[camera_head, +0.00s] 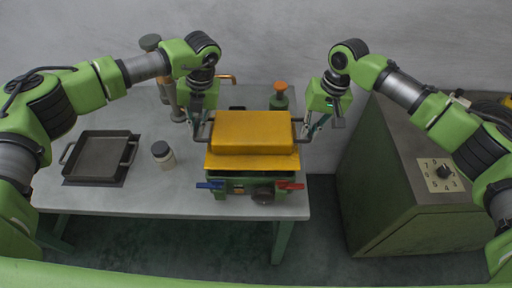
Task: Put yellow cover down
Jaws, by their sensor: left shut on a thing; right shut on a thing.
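The yellow cover (252,131) is above the green machine (236,185) at the right end of the table. A dark handle sticks out at each side of the cover. A yellow surface (252,162) of the machine shows just below the cover's front edge. My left gripper (203,124) is shut on the cover's left handle. My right gripper (308,127) is shut on its right handle. The cover looks level. I cannot tell whether it touches the machine.
A dark square tray (100,157) and a small jar (163,154) are on the table (130,196) to the left. A green bottle with an orange top (280,97) stands behind the cover. A green cabinet with a dial (400,180) stands at the right, across a gap.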

